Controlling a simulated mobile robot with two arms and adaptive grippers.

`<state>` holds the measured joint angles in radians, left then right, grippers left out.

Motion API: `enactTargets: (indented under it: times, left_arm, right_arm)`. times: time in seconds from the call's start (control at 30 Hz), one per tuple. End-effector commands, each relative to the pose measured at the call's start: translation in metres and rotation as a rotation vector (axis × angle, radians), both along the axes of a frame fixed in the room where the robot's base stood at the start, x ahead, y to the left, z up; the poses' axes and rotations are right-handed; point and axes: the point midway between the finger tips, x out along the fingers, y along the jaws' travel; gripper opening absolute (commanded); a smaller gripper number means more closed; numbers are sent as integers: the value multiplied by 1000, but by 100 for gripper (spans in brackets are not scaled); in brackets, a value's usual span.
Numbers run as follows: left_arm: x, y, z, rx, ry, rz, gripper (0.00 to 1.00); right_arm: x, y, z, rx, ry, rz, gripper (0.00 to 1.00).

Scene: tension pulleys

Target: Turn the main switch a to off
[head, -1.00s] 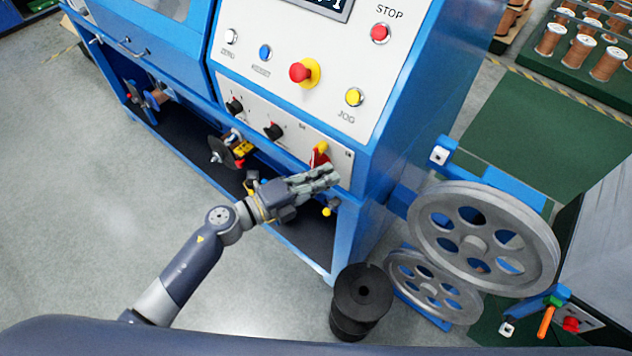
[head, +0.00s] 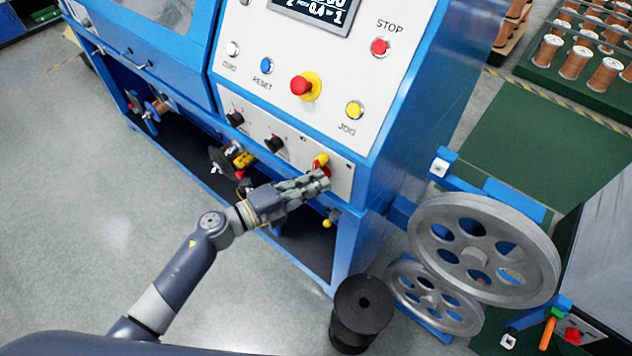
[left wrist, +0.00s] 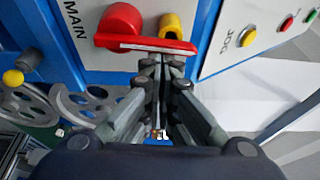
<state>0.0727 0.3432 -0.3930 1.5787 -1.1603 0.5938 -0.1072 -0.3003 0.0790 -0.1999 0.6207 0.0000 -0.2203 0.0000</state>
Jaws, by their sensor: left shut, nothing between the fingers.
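The main switch (head: 321,161) is a red handle with a yellow part, low on the white panel's right end; my fingers partly hide it in the head view. In the left wrist view its red handle bar (left wrist: 146,44) lies across the picture just beyond the fingertips, with MAIN lettering to its left. My left gripper (head: 325,180) is shut and empty, right at the switch; it also shows in the left wrist view (left wrist: 162,62). The fingertips look very close to the bar, but I cannot tell whether they touch. My right gripper is not in view.
The red emergency button (head: 302,86), yellow JOG button (head: 354,110) and black knobs (head: 275,144) are on the same panel. A grey spoked pulley (head: 480,250) stands to the right, a black spool (head: 362,308) below. Open floor (head: 90,200) lies left.

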Motion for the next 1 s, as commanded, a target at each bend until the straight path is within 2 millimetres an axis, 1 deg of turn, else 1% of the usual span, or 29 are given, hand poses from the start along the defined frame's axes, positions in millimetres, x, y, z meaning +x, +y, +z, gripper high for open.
enactTargets:
  times: [0.47,0.67,1.0]
  left_arm:
    - [3,4,2,-87,64,0,0]
    - [7,9,3,-194,141,0,0]
    - [16,22,5,-439,319,1,0]
  right_arm:
    - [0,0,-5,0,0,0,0]
    - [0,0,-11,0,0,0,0]
    - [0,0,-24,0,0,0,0]
